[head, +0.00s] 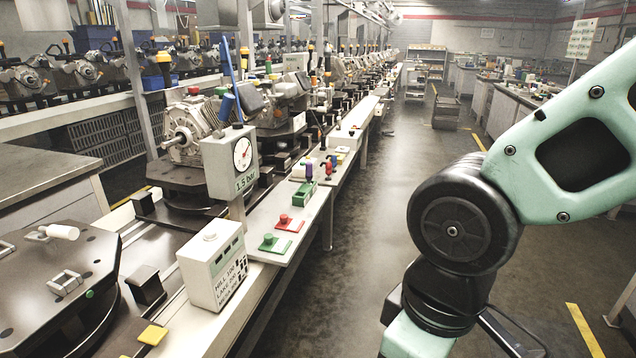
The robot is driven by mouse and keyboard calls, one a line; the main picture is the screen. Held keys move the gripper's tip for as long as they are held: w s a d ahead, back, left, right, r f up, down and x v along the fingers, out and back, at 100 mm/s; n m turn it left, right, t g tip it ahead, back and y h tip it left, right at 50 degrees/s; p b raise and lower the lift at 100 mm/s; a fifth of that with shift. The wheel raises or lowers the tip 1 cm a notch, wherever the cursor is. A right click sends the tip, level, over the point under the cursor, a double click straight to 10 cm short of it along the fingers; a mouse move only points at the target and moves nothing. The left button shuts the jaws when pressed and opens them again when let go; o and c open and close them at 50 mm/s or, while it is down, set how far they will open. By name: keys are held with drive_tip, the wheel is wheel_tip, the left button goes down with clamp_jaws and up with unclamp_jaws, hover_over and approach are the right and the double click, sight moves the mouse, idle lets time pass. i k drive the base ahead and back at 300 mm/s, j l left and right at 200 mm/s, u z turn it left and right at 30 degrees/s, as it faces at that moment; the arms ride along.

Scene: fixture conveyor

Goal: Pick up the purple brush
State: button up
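A small purple upright object (309,169), which looks like the purple brush, stands at a green block (304,192) on the light ledge along the conveyor, near the picture's middle. It is too small to make out bristles or whether it sits in the block or behind it. My gripper is outside the head view. Only links of my arm show at the right, well to the right of the purple object and apart from it.
Green (269,243) and red (284,221) knobs on plates sit nearer on the ledge (310,215). Red-topped items (328,170) stand just right of the purple one. A white labelled box (212,265) and a gauge post (232,163) stand left.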

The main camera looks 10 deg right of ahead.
sight(309, 165)
drive_tip(key=i+l+u, duration=0.1)
drive_tip(key=i+j+u, duration=0.25)
drive_tip(key=i+u, duration=0.25)
drive_tip(key=i, duration=0.15)
drive_tip(key=z, duration=0.65)
drive_tip(key=i+l+u, duration=0.1)
drive_tip(key=i, duration=0.35)
drive_tip(key=i+l+u, duration=0.1)
drive_tip(key=i+l, duration=0.15)
drive_tip(key=i, duration=0.25)
drive_tip(key=i+l, duration=0.25)
drive_tip(key=i, duration=0.2)
drive_tip(key=i+l+u, duration=0.15)
drive_tip(key=i, duration=0.3)
drive_tip(key=l, duration=0.05)
